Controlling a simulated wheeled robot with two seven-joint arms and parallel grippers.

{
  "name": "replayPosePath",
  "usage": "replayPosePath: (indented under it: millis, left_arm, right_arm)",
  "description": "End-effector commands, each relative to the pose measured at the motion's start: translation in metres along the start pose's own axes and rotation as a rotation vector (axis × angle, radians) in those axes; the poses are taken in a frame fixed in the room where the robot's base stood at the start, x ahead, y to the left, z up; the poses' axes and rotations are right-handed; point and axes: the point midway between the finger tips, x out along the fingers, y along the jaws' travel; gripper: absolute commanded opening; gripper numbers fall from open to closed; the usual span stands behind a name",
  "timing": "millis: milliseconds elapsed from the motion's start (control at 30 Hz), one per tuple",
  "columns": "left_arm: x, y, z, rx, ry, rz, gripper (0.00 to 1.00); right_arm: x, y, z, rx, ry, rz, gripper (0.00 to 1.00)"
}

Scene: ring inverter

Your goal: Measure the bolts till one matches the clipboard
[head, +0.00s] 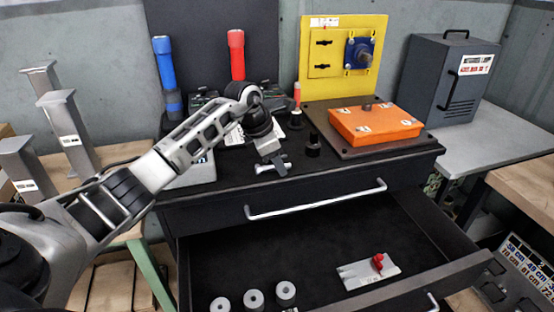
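My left gripper (268,150) reaches over the black cabinet top and points down. A small silver bolt-like piece (273,165) shows at its fingertips; I cannot tell whether the fingers hold it or it lies on the top. A white sheet (235,136), possibly the clipboard, is partly hidden behind my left arm. A grey measuring plate with a red knob (368,271) lies in the open drawer. Several grey round pieces (253,299) stand at the drawer's front left. My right gripper is out of view.
The open drawer (440,240) juts out in front. On the cabinet top are an orange box (376,125), a yellow panel (341,60), a black knob-like piece (313,146), and blue (165,70) and red (237,55) flashlights. A dark grey case (448,80) stands right.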

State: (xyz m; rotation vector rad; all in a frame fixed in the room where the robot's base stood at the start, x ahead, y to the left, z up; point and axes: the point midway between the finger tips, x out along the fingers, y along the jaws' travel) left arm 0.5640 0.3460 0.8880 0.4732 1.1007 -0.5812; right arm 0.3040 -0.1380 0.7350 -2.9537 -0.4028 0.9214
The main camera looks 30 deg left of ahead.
Motion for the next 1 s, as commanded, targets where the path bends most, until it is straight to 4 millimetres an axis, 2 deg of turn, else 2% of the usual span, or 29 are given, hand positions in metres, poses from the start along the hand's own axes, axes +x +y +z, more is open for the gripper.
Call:
replayPosePath:
  millis: [167,333,800,1000]
  left_arm:
    - [-0.001,0.000,0.000,0.000,0.001,0.000,0.39]
    - [-0.018,0.001,0.000,0.001,0.000,0.003,0.39]
    - [-0.127,0.001,0.000,0.000,-0.001,0.004,0.39]
    - [-0.153,0.001,0.000,0.000,-0.001,0.002,0.39]
  right_arm:
    - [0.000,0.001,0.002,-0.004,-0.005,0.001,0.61]
    - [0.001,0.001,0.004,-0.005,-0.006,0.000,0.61]
    - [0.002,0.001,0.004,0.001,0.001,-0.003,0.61]
    - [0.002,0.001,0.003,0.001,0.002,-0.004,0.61]
